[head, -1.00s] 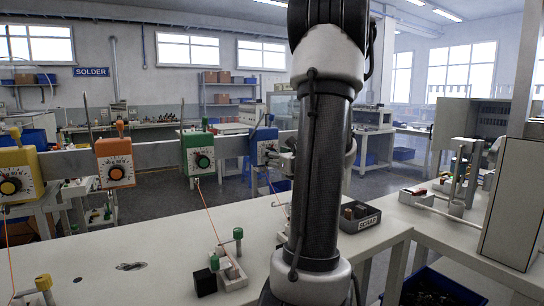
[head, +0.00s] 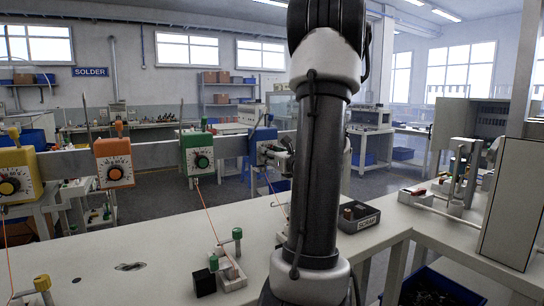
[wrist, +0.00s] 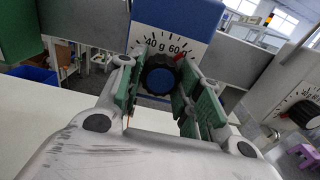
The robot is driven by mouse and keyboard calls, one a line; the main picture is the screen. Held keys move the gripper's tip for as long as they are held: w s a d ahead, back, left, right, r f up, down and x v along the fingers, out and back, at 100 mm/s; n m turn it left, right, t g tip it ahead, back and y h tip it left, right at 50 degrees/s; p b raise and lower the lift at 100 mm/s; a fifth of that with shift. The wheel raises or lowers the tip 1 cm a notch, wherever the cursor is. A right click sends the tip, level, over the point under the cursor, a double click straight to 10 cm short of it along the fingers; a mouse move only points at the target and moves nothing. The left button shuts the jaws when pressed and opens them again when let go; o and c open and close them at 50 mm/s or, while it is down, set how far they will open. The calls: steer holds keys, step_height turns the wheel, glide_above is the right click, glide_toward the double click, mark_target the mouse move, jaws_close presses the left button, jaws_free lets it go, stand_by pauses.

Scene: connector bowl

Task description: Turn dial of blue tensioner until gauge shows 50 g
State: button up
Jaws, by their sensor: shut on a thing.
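The blue tensioner (wrist: 178,22) fills the upper middle of the wrist view, with a white scale plate marked 40 g and 60 g. Its dark dial (wrist: 158,80) has a blue centre and sits between my fingers. A red pointer (wrist: 181,57) shows below and right of the 60 g mark; its exact reading is hard to tell. My gripper (wrist: 158,92), with green pads, is shut on the dial from both sides. In the head view the blue tensioner (head: 262,141) hangs on the grey rail, and my arm partly hides my gripper (head: 275,155) beside it.
The green tensioner (head: 198,153), orange tensioner (head: 115,162) and yellow tensioner (head: 12,177) share the grey rail (head: 70,163). Another white dial plate (wrist: 299,99) is at the right of the wrist view. A scrap tray (head: 359,217) and a small fixture (head: 229,272) stand on the white bench (head: 130,270).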

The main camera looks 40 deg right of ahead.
steer(key=shift+n, duration=0.4)
steer(key=n, duration=1.7)
steer(key=shift+n, duration=0.3)
steer(key=o, duration=1)
